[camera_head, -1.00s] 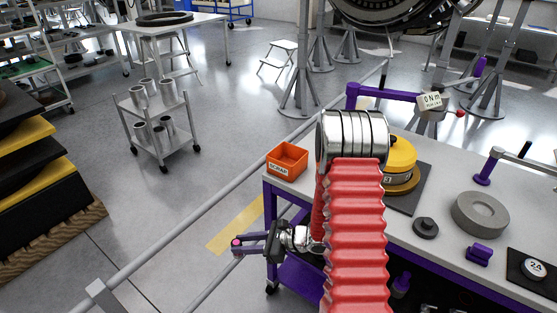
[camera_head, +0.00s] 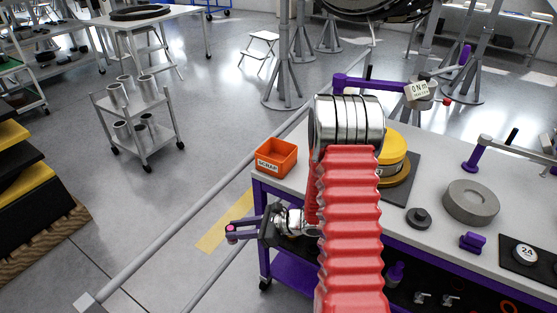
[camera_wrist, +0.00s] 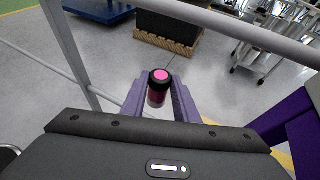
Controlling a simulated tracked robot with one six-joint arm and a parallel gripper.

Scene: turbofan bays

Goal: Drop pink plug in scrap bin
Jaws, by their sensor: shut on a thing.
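The pink plug (camera_wrist: 160,77) has a pink top inside a dark ring. It is held between the two purple fingers of my gripper (camera_wrist: 159,96) in the wrist view. In the head view my gripper (camera_head: 232,231) points left, off the left end of the bench, with the plug's small pink spot between its fingertips. The scrap bin (camera_head: 277,157) is an open orange box labelled SCRAP on the bench's left corner. My gripper is apart from the bin, nearer the camera, to its lower left. The bin's floor is mostly hidden.
The bench (camera_head: 438,240) holds a grey ring (camera_head: 470,202), a dark knob (camera_head: 418,217), a yellow-topped round stack (camera_head: 392,150) and a purple torque arm (camera_head: 375,84). A grey railing (camera_head: 190,218) runs beside the bench. A trolley (camera_head: 145,135) with metal cylinders stands left.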

